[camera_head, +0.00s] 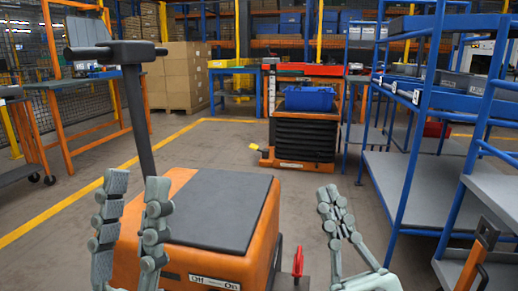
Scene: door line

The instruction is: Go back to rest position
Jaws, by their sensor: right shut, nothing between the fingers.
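My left gripper (137,188) is at the lower left of the head view, raised with its fingers pointing up. Its two grey segmented fingers stand apart with nothing between them, so it is open. My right gripper (331,194) is at the lower middle, its fingers also pointing up. Its fingertips meet, and it is shut and empty. Both grippers are in front of an orange unit with a dark flat top (220,205); the left one overlaps its left side in the picture, and the right one is to its right.
The orange unit has a tall dark T-handle (133,95). Blue shelving (398,185) stands close on the right. A black and orange lift cart (303,138) with a blue bin (309,99) stands farther back. An orange-framed table (85,88) is at left. The middle floor (225,150) is clear.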

